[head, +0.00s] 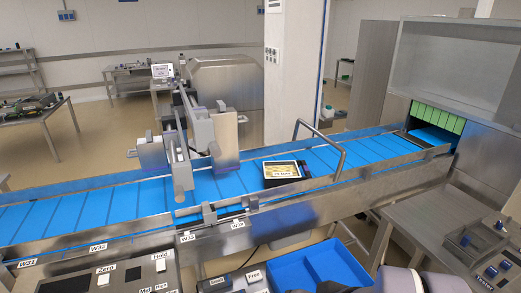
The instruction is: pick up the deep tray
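A black tray (283,172) with a pale, food-coloured top and a printed label lies on the blue conveyor belt, right of the middle of the head view. It sits just left of a bent metal guard bar. It is the only such tray I can make out, and its depth is hard to judge from here. Rounded grey parts of my own arm show at the bottom right edge. My gripper's fingers are not in view.
The blue conveyor (110,202) runs across to a tunnel with green strips (437,117). The metal guard bar (330,147) arches beside the tray. Grey upright machine parts (224,135) stand left of it. A blue divided bin (346,262) and control panels (108,279) are in front.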

